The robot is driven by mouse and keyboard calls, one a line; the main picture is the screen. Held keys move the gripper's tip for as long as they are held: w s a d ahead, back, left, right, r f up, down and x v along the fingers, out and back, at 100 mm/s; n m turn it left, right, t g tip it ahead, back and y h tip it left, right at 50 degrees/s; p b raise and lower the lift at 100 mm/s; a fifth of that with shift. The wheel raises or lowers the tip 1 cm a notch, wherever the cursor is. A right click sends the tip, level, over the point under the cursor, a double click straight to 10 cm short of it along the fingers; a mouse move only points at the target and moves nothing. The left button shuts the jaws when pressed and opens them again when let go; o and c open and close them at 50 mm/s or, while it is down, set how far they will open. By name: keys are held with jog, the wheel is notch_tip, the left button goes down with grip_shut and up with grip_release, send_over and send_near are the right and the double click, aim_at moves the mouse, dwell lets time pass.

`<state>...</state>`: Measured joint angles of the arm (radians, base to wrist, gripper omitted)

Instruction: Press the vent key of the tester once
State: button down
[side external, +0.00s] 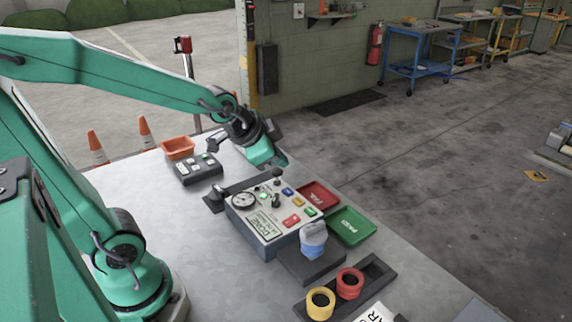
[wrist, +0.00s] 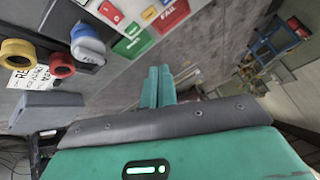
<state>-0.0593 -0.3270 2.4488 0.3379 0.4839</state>
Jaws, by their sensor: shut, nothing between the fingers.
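The tester (side external: 262,238) is a grey box with a light top panel on the table, carrying a round gauge (side external: 244,200), a lit green lamp, dark knobs and several coloured keys. The keys include blue (side external: 287,191), yellow (side external: 298,202), green (side external: 310,211) and red (side external: 292,219). Their labels are too small to read, so I cannot tell which is the vent key. My gripper (side external: 282,162) is shut and empty, raised near the tester's far end and apart from the keys. In the wrist view its closed fingers (wrist: 158,86) show, with part of the tester panel (wrist: 127,10) at the top edge.
A red FAIL tray (side external: 319,194) and a green PASS tray (side external: 350,226) lie right of the tester. A blue-grey canister (side external: 313,238) stands in front. Yellow (side external: 320,303) and red (side external: 349,283) rings sit nearby. A keypad box (side external: 198,169) and orange bin (side external: 177,148) are behind left.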

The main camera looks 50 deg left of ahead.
aim_at(295, 204)
jog(key=w+a+f+m+t, duration=0.1)
jog(key=w+a+f+m, duration=0.1)
jog(key=w, duration=0.4)
notch_tip(295, 204, down, 2)
jog(key=shift+m+y, duration=0.3)
jog(key=shift+m, duration=0.2)
jog(key=shift+w, duration=0.1)
jog(key=shift+f, duration=0.1)
jog(key=shift+f, duration=4.3)
jog(key=shift+f, duration=0.8)
jog(key=shift+r, duration=0.8)
jog(key=shift+r, duration=0.1)
jog(key=shift+r, duration=2.45)
